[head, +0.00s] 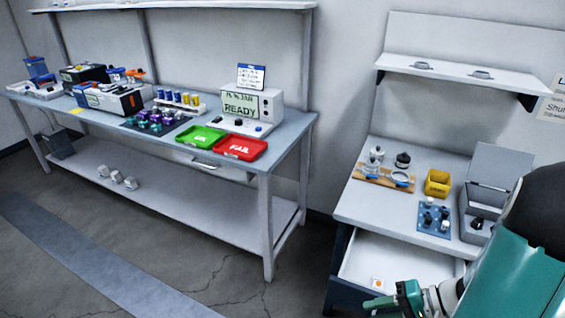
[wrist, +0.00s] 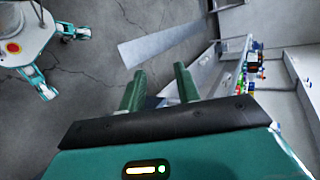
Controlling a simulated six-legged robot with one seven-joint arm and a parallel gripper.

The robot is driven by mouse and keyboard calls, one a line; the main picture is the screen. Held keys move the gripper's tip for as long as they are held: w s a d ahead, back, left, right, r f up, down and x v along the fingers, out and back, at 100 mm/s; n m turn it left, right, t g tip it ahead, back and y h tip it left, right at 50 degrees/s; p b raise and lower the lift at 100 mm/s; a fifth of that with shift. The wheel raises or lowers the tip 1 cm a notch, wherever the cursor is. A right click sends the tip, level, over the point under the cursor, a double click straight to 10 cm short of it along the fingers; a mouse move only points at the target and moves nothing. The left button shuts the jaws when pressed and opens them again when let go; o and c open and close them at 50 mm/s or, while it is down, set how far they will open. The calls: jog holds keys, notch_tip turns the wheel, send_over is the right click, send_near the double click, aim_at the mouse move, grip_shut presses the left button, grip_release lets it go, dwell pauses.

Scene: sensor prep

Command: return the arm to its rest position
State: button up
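My arm reaches in from the right edge of the head view, with a teal and black link in the foreground. My gripper (head: 378,302) is low in the head view, by the front of an open drawer (head: 360,250) of the right bench. In the wrist view, the two green fingers of my gripper (wrist: 158,76) stand apart with nothing seen between them. The gripper is open and empty. Part of its body is cut off by the bottom edge of the head view.
A white square with an orange spot (head: 378,283) lies in the drawer. The right bench (head: 365,207) bears a yellow bin (head: 438,183), a blue mat (head: 424,224) and an open grey case (head: 478,212). The long left bench (head: 285,140) holds trays and devices. Floor between benches is clear.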

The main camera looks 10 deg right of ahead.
jog(key=a+r+n+h, duration=0.2)
jog(key=a+r+h, duration=0.1)
jog(key=r, duration=0.4)
jog(key=a+r+n+t+h, duration=0.1)
jog(key=a+r+n+h, duration=0.1)
jog(key=a+r+h, duration=0.2)
jog(key=s+a+r+n+h, duration=0.1)
jog(key=a+r+h, duration=0.3)
jog(key=r, duration=0.5)
jog(key=shift+a+r+n+t, duration=0.3)
jog(key=shift+a+r+n, duration=0.1)
jog(key=shift+a+n, duration=0.3)
jog(key=shift+s+d, duration=0.1)
